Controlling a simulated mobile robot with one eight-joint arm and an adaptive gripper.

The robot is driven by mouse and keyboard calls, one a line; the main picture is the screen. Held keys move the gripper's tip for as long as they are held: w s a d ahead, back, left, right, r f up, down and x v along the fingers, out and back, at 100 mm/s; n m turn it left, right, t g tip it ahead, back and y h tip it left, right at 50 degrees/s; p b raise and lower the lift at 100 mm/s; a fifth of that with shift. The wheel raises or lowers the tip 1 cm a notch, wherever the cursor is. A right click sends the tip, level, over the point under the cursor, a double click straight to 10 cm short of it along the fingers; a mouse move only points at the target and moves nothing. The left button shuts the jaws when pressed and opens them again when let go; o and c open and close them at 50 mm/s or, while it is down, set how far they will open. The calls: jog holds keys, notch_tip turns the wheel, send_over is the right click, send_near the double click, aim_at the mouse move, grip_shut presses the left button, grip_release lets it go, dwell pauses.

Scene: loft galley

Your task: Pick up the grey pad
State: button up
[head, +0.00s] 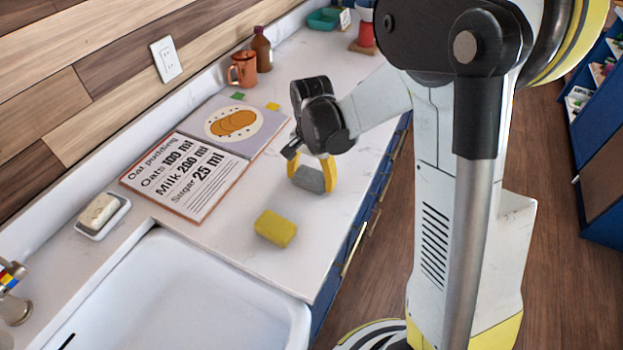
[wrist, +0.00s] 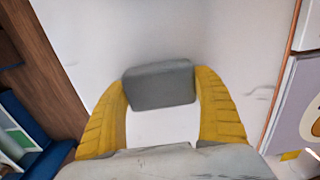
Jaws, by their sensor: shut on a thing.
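The grey pad (head: 309,179) is a small block between the yellow fingers of my gripper (head: 314,176) in the head view. In the wrist view the grey pad (wrist: 160,85) spans the gap between both fingertips of my gripper (wrist: 161,88), one finger at each end. My gripper is shut on it. The pad is over the white counter, right of the open recipe book. Whether it touches the counter or hangs just above it I cannot tell.
A yellow sponge (head: 276,228) lies on the counter (head: 235,245) nearer the sink (head: 180,300). The open recipe book (head: 185,175) lies left of my gripper. A copper mug (head: 242,69) and brown bottle (head: 262,50) stand by the wall. A soap dish (head: 103,218) sits left.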

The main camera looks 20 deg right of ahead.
aim_at(316, 176)
jog(key=shift+r, duration=0.55)
jog(key=r, duration=0.1)
jog(key=r+p, duration=0.1)
jog(key=d+r+p, duration=0.1)
jog(key=r, duration=0.1)
jog(key=shift+s, duration=0.3)
jog(key=s+d+r+p, duration=0.3)
jog(key=s+d+r, duration=0.2)
jog(key=d, duration=0.4)
jog(key=shift+s+r, duration=0.2)
jog(key=shift+r, duration=0.25)
jog(key=o, duration=0.5)
jog(key=shift+c, duration=0.2)
jog(key=c, duration=0.4)
jog(key=shift+c, duration=0.2)
jog(key=shift+d, duration=0.1)
